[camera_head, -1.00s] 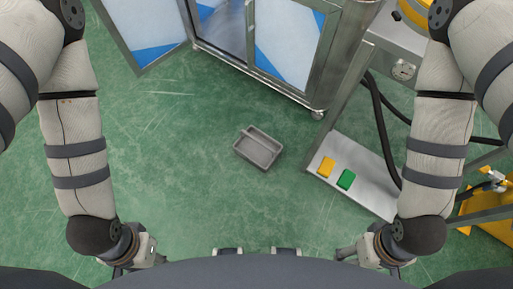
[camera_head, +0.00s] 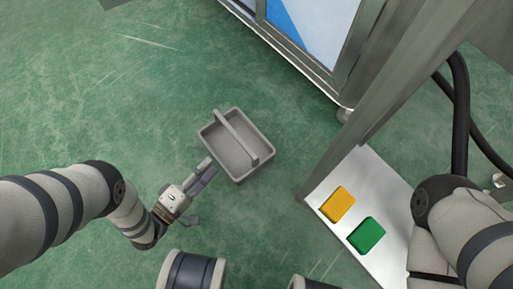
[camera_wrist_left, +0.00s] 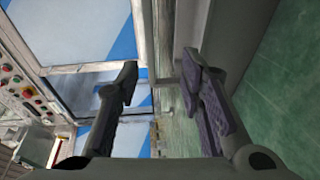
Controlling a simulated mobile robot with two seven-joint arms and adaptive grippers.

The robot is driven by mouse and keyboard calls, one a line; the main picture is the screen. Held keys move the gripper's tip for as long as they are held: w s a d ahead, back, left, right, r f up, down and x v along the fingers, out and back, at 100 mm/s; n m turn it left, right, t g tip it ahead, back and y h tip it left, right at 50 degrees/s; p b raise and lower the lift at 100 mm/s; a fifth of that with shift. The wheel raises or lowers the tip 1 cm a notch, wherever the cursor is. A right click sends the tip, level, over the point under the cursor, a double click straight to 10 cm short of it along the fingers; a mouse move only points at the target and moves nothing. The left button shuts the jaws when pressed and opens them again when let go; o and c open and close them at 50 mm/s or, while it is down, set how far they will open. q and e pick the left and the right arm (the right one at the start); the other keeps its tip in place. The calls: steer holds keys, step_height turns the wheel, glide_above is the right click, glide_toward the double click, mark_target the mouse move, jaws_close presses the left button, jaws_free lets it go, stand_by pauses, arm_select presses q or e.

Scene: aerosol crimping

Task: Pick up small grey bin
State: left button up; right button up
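The small grey bin (camera_head: 222,158) lies on the green floor near the middle of the head view. It is an empty open tray with a handle bar (camera_head: 237,133) across it. My left gripper (camera_head: 205,173) is at the bin's lower left side, its fingers close to the rim; I cannot tell if they touch it. In the left wrist view its two fingers (camera_wrist_left: 160,95) are apart with nothing clearly between them. A grey surface beside the right finger there looks like the bin. My right arm shows at the lower right, but its gripper is out of view.
A metal stand with a yellow button (camera_head: 338,204) and a green button (camera_head: 366,235) is right of the bin. A glass-walled metal cabinet (camera_head: 322,78) stands behind it. Black hoses (camera_head: 459,110) hang at the right. The floor to the left is clear.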

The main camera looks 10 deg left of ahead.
arm_select(q)
steer(key=b, duration=0.1)
glide_toward(234, 133)
steer(key=shift+t+h, duration=0.3)
steer(key=shift+t, duration=0.1)
steer(key=w, duration=0.1)
steer(key=w+d+f, duration=0.1)
steer(key=w+d, duration=0.1)
steer(key=w, duration=0.1)
steer(key=shift+f, duration=0.35)
steer(key=b+x, duration=0.2)
steer(key=x, duration=0.3)
steer(key=shift+w+d, duration=0.1)
steer(key=shift+w, duration=0.25)
jaws_close()
steer(key=shift+r, duration=0.1)
